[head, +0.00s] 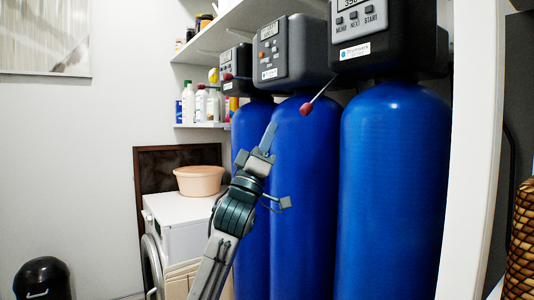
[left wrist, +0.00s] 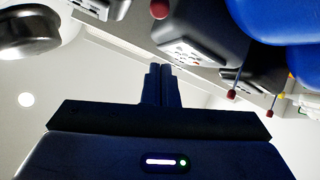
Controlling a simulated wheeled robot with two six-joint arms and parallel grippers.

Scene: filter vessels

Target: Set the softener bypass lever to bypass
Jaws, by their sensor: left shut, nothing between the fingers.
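Three tall blue vessels stand in a row, the left (head: 249,140), the middle (head: 300,190) and the right (head: 395,190), each under a dark control head. A thin lever with a red knob (head: 306,109) slants down and left from the right head (head: 388,38). Another red knob (head: 228,77) shows at the left head (head: 237,68). In the left wrist view, red knobs show at the top (left wrist: 159,9) and at the right (left wrist: 231,94). I cannot tell which lever is the softener's. My left gripper (head: 270,135) is shut and empty before the middle vessel, below and left of the slanting lever's knob, apart from it.
A shelf (head: 200,125) with bottles is behind, left of the vessels. A white washing machine (head: 185,220) with a beige tub (head: 199,181) stands at lower left. A white post (head: 475,150) and a wicker item (head: 522,245) are at the right. A black bin (head: 42,280) is far left.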

